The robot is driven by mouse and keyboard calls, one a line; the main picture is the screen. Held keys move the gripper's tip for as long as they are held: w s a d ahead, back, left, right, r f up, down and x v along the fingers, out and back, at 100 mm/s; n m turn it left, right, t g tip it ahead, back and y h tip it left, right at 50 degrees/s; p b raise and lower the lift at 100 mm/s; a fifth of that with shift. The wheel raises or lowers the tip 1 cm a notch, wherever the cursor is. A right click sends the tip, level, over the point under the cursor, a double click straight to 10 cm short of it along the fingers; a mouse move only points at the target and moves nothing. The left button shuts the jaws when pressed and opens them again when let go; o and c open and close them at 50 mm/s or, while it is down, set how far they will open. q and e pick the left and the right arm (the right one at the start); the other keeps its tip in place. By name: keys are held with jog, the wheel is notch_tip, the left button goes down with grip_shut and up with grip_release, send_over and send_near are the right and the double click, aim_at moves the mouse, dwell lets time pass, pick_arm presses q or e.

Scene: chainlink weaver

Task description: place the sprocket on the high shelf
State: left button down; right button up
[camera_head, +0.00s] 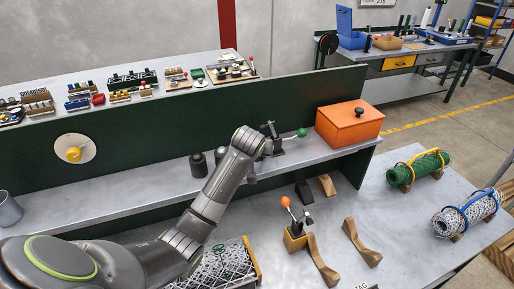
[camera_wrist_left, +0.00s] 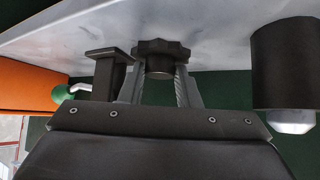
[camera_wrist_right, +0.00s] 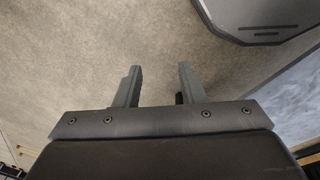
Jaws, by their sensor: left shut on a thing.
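The sprocket (camera_wrist_left: 160,48) is a dark toothed disc with a round hub, between the fingertips of my left gripper (camera_wrist_left: 160,82) in the left wrist view. The gripper is shut on it, close to the grey shelf (camera_wrist_left: 225,30). I cannot tell whether the sprocket touches the shelf. In the head view my left arm reaches over this shelf (camera_head: 120,203) along the green panel, and its wrist hides the sprocket. My right gripper (camera_wrist_right: 159,80) is open and empty above bare floor, outside the head view.
A toggle clamp with a green knob (camera_head: 302,132) stands right beside my left wrist. An orange box (camera_head: 350,123) is farther right. Dark cylinders (camera_head: 198,165) stand left of the arm. A clamp with an orange knob (camera_head: 286,201) and wooden pieces are on the lower table.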

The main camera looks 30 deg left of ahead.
pick_arm(q)
jog(key=c, duration=1.3)
grip_release()
jog(key=shift+c, duration=0.2)
jog(key=shift+o, duration=1.3)
jog(key=shift+s, duration=0.2)
jog(key=shift+s+d+r, duration=0.1)
jog(key=shift+r, duration=0.05)
jog(key=shift+b+v, duration=1.35)
jog(key=shift+v, duration=4.55)
pick_arm(e)
jog(key=shift+w+a+f, duration=0.1)
jog(key=shift+w+f, duration=0.05)
jog(key=shift+f, duration=0.55)
jog(key=shift+w+f, duration=0.1)
jog(key=shift+f, duration=0.6)
